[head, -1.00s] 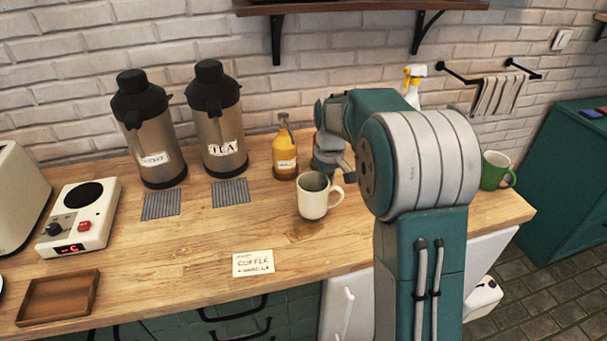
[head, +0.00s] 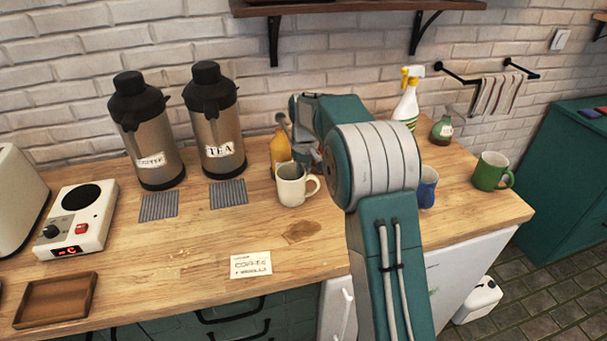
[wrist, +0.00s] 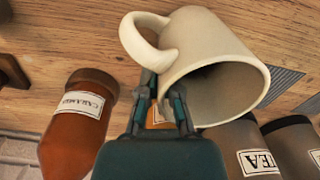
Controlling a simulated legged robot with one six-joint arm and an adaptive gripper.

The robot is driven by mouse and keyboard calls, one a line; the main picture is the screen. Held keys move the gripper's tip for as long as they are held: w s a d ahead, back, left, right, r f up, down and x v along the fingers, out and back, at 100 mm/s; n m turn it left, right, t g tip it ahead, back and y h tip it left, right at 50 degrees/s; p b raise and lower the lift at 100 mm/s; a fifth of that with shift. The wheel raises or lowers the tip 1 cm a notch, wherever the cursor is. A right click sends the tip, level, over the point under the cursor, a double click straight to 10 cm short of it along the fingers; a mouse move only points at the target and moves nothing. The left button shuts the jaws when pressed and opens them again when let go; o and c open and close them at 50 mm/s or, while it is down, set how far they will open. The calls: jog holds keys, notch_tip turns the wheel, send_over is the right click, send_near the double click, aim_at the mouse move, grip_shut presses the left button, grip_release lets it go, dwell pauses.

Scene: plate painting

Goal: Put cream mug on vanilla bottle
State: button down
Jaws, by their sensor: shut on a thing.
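The cream mug (head: 291,187) is in front of the yellow bottle and overlaps its lower right part in the head view. My gripper (wrist: 162,97) is shut on the cream mug (wrist: 205,45) at its rim, beside the handle. A yellow bottle (head: 279,148) with a dark pump top stands by the wall; it looks like the vanilla bottle, but its label is hidden. In the wrist view a small part of a yellow-orange thing (wrist: 158,118) shows behind my fingers. I cannot tell the gap between mug and counter.
Coffee (head: 143,130) and tea (head: 212,120) flasks stand left, with grey mats before them. A caramel bottle (wrist: 75,125) is near my gripper. Blue (head: 428,188) and green (head: 491,171) mugs and a spray bottle (head: 406,104) are right. A note card (head: 250,264) lies on the front counter.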

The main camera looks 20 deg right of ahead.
jog(key=c, duration=0.8)
grip_release()
notch_tip(320, 180, up, 12)
jog(key=s+a+r+t, duration=0.1)
jog(key=s+r, duration=0.5)
jog(key=s, duration=0.3)
jog(key=s+a+f+m+t, duration=0.1)
jog(key=s+f+t, duration=0.1)
jog(key=s, duration=1.1)
jog(key=s+a+f+m+t, duration=0.1)
jog(key=s+f+m+t, duration=0.1)
jog(key=s, duration=1.2)
jog(key=shift+f+t, duration=0.3)
jog(key=shift+f, duration=0.6)
